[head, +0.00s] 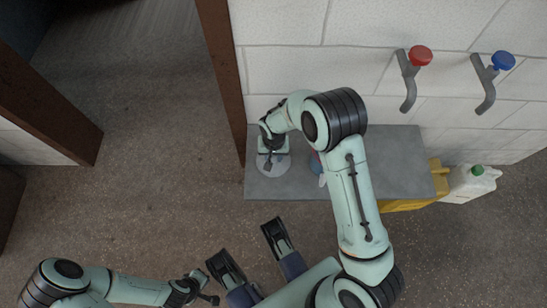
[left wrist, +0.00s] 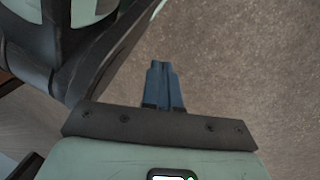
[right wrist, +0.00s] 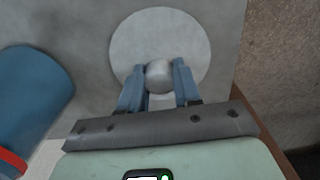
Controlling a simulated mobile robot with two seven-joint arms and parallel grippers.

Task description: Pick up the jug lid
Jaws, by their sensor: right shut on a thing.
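The jug lid (right wrist: 135,45) is a pale round disc with a shiny ball knob, lying on the grey bench top in the right wrist view. My right gripper (right wrist: 158,80) is shut on the knob, one finger on each side. In the head view the lid (head: 283,170) shows partly under my right gripper (head: 271,160), near the bench's left end. My left gripper (left wrist: 163,85) has its fingers together with nothing between them, over the bare floor. It also shows in the head view (head: 208,298), low and away from the bench.
A blue cylinder (right wrist: 35,90) with a red band stands beside the lid on the bench (head: 400,160). My right arm hides most of it in the head view. Red (head: 420,56) and blue (head: 503,60) taps stick out from the wall. A white canister (head: 470,184) stands right of the bench.

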